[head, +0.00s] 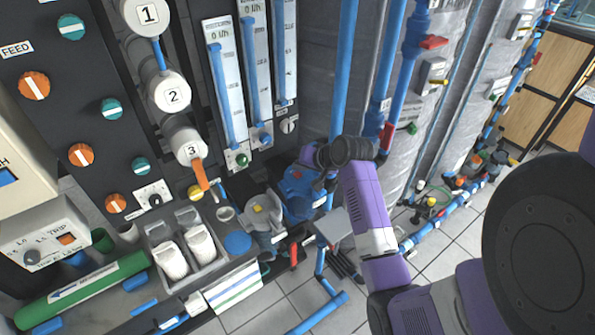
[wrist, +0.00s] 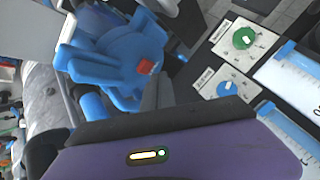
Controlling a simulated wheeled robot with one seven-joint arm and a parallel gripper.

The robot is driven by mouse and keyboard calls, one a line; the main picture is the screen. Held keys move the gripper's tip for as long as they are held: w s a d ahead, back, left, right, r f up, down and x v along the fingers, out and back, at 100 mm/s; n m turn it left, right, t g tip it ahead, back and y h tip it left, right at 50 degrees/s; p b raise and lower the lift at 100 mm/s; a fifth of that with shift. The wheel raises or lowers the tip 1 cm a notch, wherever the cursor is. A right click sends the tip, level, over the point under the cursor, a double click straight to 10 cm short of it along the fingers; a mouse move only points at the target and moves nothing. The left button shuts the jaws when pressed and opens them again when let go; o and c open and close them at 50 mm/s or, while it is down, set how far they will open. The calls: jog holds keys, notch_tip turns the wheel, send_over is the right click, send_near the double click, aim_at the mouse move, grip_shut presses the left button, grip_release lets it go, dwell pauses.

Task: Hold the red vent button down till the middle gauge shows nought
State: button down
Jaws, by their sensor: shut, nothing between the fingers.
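The housing also shows in the head view (head: 297,190), beside the black panel. No round dial gauge is clear; three upright flow tubes (head: 226,85) stand on the panel, at least two reading 0 l/h. My gripper (wrist: 157,92) is shut and empty, in front of the blue housing. In the head view, its fingertips are hard to make out.
White numbered housings (head: 172,92) and an orange lever (head: 200,174) stick out left of the flow tubes. Blue pipes (head: 343,70) and grey wrapped columns stand close behind my arm. Tiled floor is open at lower right.

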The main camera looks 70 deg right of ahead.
aim_at(300, 175)
dwell(0.3)
notch_tip(300, 175, up, 5)
jog(key=p, duration=0.5)
jog(key=shift+r, duration=0.15)
jog(key=shift+d, duration=0.1)
dwell(0.4)
notch_tip(300, 175, up, 6)
jog(key=d+t+h, duration=0.2)
jog(key=h, duration=0.3)
jog(key=s+a+n+t+b, duration=0.1)
jog(key=s+a+n+t, duration=0.15)
jog(key=a, duration=0.85)
jog(key=s+a+n+t+b, duration=0.2)
jog(key=a+n, duration=0.1)
jog(key=a, duration=0.9)
jog(key=s+a+f+n+y+b, duration=0.2)
jog(key=s+a+n+y, duration=0.6)
jog(key=s+a, duration=0.9)
jog(key=a+y+b, duration=0.1)
jog(key=a, duration=0.3)
jog(key=shift+a+f+n, duration=0.15)
jog(key=shift+f+n, duration=0.05)
jog(key=shift+n, duration=0.15)
